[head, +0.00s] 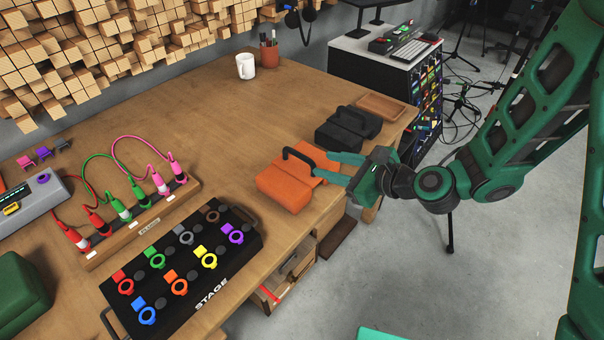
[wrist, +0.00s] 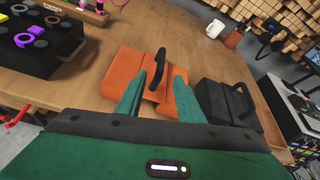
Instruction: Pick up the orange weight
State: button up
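The orange weight (head: 284,187) lies on the wooden table near its front edge. It is a soft-looking orange block pair with a black handle arching over its middle, and it also fills the centre of the wrist view (wrist: 124,76). My green gripper (head: 323,166) reaches in from the right, its fingers over the orange weight's right side. In the wrist view my gripper (wrist: 157,90) has its two fingers spread apart, with nothing between them but a view of the orange weight. The black handle (wrist: 160,67) stands just beyond the fingertips. I cannot tell whether the fingers touch the weight.
A black weight (head: 348,128) with its own handle sits just behind, and a wooden tray (head: 381,106) beyond it. A black pedal board (head: 183,262) lies to the left, with a cable strip (head: 142,222) behind it. A white mug (head: 245,66) stands at the back. The table's middle is clear.

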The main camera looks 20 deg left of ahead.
aim_at(298, 154)
jog(key=shift+m, duration=0.4)
jog(key=x, duration=0.6)
jog(key=shift+s+a+r, duration=0.1)
jog(key=shift+a, duration=0.15)
jog(key=shift+r+x, duration=0.15)
jog(key=shift+x, duration=1.15)
jog(key=shift+r+x, duration=0.15)
jog(key=shift+x, duration=1.1)
jog(key=shift+w+a, duration=0.1)
jog(key=shift+w, duration=0.1)
grip_shut()
jog(key=shift+r, duration=0.1)
